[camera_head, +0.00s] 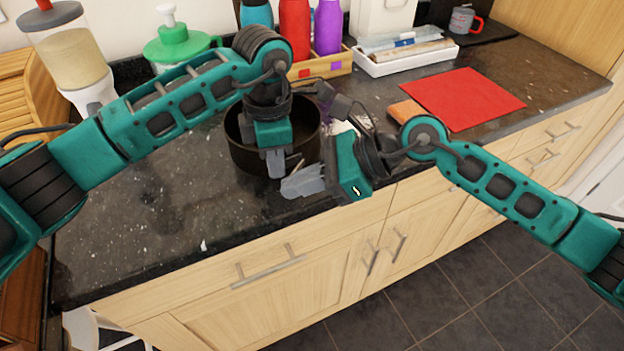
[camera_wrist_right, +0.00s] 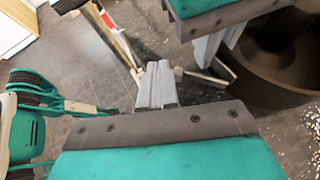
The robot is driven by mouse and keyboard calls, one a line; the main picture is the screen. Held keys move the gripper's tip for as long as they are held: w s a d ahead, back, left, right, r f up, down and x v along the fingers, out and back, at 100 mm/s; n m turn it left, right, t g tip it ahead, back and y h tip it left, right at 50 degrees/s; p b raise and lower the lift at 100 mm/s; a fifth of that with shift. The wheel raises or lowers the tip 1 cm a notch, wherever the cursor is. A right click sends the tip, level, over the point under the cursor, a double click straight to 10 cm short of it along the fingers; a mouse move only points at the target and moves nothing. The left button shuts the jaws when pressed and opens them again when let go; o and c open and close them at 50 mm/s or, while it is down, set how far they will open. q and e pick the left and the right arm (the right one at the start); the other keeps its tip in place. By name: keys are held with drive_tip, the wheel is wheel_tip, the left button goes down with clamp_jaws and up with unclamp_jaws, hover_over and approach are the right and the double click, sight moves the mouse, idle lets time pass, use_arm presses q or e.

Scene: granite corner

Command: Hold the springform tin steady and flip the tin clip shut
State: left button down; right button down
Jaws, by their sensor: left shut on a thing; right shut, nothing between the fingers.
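The springform tin (camera_head: 240,150) is a dark round tin standing on the counter near its front edge. My left gripper (camera_head: 276,165) reaches down from above and is shut on the tin's wall. My right gripper (camera_head: 288,187) is shut and empty, low beside the front right of the tin. A thin pale metal lever, which looks like the tin clip (camera_wrist_right: 204,77), sticks out from the tin wall close to these fingertips. I cannot tell whether they touch. The clip is hidden in the head view.
A red mat (camera_head: 464,98) lies on the right of the dark counter (camera_head: 130,220). Behind stand a wooden crate (camera_head: 335,67) with several bottles, a white tray (camera_head: 405,60), a green-lidded jar (camera_head: 175,45) and a grey mug (camera_head: 463,20). The counter front left is mostly clear.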

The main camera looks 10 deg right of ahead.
drive_tip(key=shift+w+a, duration=0.1)
drive_tip(key=shift+a, duration=0.3)
drive_tip(key=shift+w, duration=0.1)
idle(1.2)
drive_tip(key=shift+w+d, duration=0.6)
drive_tip(key=shift+w, duration=0.15)
drive_tip(key=shift+d, duration=0.15)
drive_tip(key=shift+s+d, duration=0.2)
drive_tip(key=shift+d, duration=0.05)
drive_tip(key=s+d+r, duration=0.5)
drive_tip(key=s+d, duration=0.3)
drive_tip(key=shift+d, duration=0.35)
